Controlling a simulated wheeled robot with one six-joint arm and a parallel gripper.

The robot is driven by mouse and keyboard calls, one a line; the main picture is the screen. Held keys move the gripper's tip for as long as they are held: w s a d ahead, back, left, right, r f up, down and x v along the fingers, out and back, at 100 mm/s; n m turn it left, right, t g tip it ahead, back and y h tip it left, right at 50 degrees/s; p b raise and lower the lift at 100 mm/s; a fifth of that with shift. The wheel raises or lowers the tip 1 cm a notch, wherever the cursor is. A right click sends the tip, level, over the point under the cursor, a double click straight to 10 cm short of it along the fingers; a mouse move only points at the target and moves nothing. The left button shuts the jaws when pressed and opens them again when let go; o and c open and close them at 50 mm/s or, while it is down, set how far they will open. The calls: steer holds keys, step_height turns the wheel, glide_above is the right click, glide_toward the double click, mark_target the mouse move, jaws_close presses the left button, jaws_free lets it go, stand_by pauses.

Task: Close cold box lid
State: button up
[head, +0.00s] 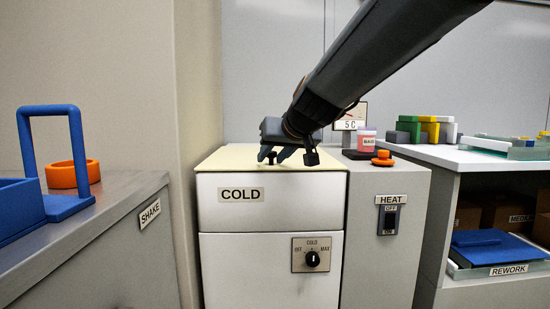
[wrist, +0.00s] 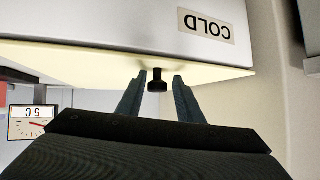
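The cold box (head: 270,205) is a white cabinet labelled COLD, with a pale yellow lid (head: 225,158) lying flat on its top. A small black knob (head: 271,157) stands on the lid. My gripper (head: 280,156) is over the lid, its fingers either side of the knob. In the wrist view, which looks upside down, the two blue-grey fingertips (wrist: 157,82) are apart with the black knob (wrist: 157,82) between them and gaps on both sides. The lid (wrist: 90,55) shows there as a yellow surface. The inside of the box is hidden.
A temperature dial reading 5 C (head: 349,124) stands behind the box. To the right are a pink-labelled jar (head: 366,140), an orange knob (head: 382,158) and the HEAT switch (head: 389,219). The SHAKE bench (head: 120,225) with a blue frame is at left.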

steer(key=shift+d, duration=0.15)
steer(key=shift+r, duration=0.1)
steer(key=shift+s+d+r, duration=0.15)
steer(key=shift+s+r, duration=0.05)
steer(key=shift+s, duration=0.05)
steer(key=p+v, duration=0.2)
steer(key=v, duration=0.5)
